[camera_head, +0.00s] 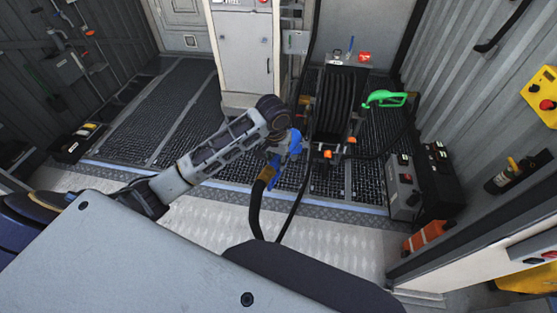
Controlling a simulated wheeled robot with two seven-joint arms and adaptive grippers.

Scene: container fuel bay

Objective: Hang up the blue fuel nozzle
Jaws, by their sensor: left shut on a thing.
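The blue fuel nozzle (291,144) is in the middle of the view, at the end of my left arm. My left gripper (279,150) is shut on it, and the arm and wrist hide part of the nozzle. A tan and black hose (257,205) hangs down from the nozzle and passes behind my own body. The nozzle is held up over the front part of the grated floor. My right gripper is not in view.
A pale cabinet (243,50) stands behind the nozzle. Right of it are a black hose reel (335,100) and a green nozzle (385,98). Grey and black boxes (402,185) stand on the right.

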